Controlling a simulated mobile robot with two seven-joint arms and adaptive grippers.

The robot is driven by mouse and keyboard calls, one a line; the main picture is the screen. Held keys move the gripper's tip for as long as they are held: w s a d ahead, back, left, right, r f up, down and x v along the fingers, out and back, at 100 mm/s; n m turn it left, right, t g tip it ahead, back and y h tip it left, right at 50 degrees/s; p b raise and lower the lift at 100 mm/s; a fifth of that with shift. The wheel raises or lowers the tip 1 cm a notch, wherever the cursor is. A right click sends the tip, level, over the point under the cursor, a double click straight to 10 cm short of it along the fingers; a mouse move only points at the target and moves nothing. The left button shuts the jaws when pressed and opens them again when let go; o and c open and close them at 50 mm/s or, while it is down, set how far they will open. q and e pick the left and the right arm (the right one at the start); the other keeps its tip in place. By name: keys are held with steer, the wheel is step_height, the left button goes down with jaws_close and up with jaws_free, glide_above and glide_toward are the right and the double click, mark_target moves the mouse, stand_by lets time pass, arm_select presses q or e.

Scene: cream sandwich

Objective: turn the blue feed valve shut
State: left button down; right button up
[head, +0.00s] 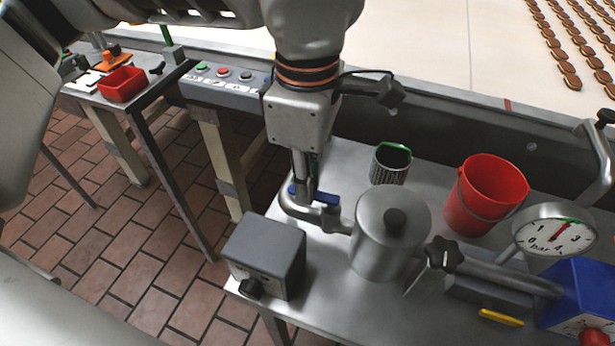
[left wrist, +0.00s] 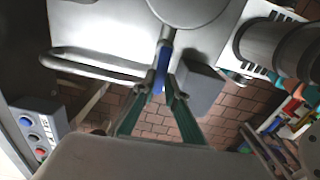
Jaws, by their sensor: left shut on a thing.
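The blue feed valve (head: 328,198) sits on a bent steel pipe (head: 338,227) that runs into the left side of a lidded steel pot (head: 381,255). My left gripper (head: 305,190) points down from above and is shut on the valve's blue handle. The gripper hides part of the handle in the head view. In the left wrist view the blue handle (left wrist: 162,68) shows at the green-padded fingertips of my left gripper (left wrist: 156,92). The handle's exact angle to the pipe is hard to tell. My right gripper is not in view.
A grey box with a black knob (head: 266,255) stands close in front of the valve. A perforated metal cup (head: 390,165), red bucket (head: 485,195) and pressure gauge (head: 553,238) stand to the right. A button panel (head: 225,84) is behind left. Brick floor lies left of the table.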

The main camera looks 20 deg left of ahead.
arm_select(q)
steer(key=shift+s, duration=0.1)
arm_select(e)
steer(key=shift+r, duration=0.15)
arm_select(q)
steer(key=shift+s+n, duration=0.1)
steer(key=shift+n, duration=0.3)
steer(key=shift+s+r+n+p, duration=0.1)
steer(key=shift+s+n+p, duration=0.1)
steer(key=shift+n+p, duration=0.45)
steer(key=shift+s+d+n+p, duration=0.45)
steer(key=shift+d+n, duration=0.2)
steer(key=shift+n, duration=1.85)
steer(key=shift+s+d+n+p, duration=0.3)
steer(key=shift+s+d+n, duration=0.25)
steer(key=shift+n, duration=2)
steer(key=shift+s+d+n+p, duration=0.45)
steer(key=shift+d+n, duration=0.25)
steer(key=shift+n, duration=1.8)
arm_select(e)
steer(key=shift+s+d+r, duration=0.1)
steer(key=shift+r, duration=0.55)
arm_select(q)
steer(key=c, duration=2)
jaws_free()
steer(key=shift+c, duration=0.2)
